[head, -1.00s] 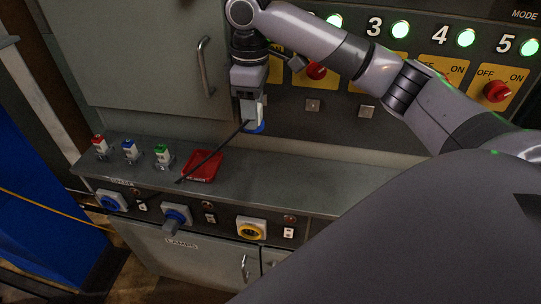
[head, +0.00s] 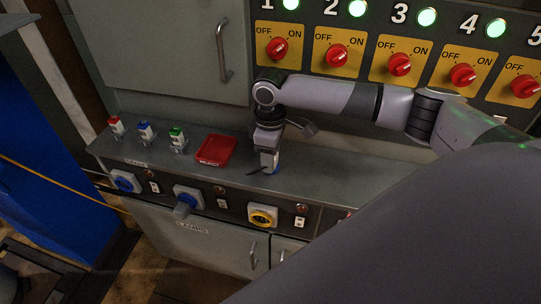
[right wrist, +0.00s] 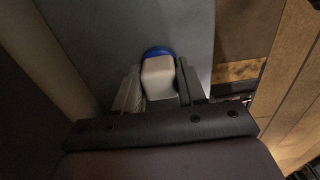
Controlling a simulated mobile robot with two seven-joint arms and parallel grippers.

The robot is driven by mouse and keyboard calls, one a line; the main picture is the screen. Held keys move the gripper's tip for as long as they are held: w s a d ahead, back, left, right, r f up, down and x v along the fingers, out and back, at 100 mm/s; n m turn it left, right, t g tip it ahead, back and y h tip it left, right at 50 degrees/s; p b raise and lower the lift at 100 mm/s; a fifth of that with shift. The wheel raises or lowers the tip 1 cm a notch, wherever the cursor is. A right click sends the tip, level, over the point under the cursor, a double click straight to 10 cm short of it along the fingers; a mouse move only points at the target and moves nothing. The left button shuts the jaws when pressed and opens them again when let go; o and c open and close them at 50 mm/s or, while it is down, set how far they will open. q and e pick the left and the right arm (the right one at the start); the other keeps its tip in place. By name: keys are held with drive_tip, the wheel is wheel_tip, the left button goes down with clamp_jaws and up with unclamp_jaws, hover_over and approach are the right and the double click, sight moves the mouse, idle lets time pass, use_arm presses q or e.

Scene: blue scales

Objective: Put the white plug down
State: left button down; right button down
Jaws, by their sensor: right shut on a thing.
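My right gripper (head: 268,160) is low over the grey bench top (head: 330,190), to the right of the red tray. It is shut on the white plug (right wrist: 158,78), which shows between the two fingers in the right wrist view with a blue end (right wrist: 158,51) beyond it. In the head view the plug (head: 270,160) is small and partly covered by the fingers, with its blue end at or just above the bench top; I cannot tell whether it touches. A short dark cable sticks out to its left. My left gripper is not in view.
A red tray (head: 215,150) lies on the bench. Red (head: 116,126), blue (head: 146,132) and green (head: 177,138) topped plugs stand at the left. Rotary switches on yellow plates (head: 277,48) line the back panel. The bench to the right of the gripper looks clear.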

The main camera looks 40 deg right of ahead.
drive_tip(key=c, duration=0.6)
unclamp_jaws()
drive_tip(key=shift+f, duration=0.1)
drive_tip(key=shift+c, duration=0.2)
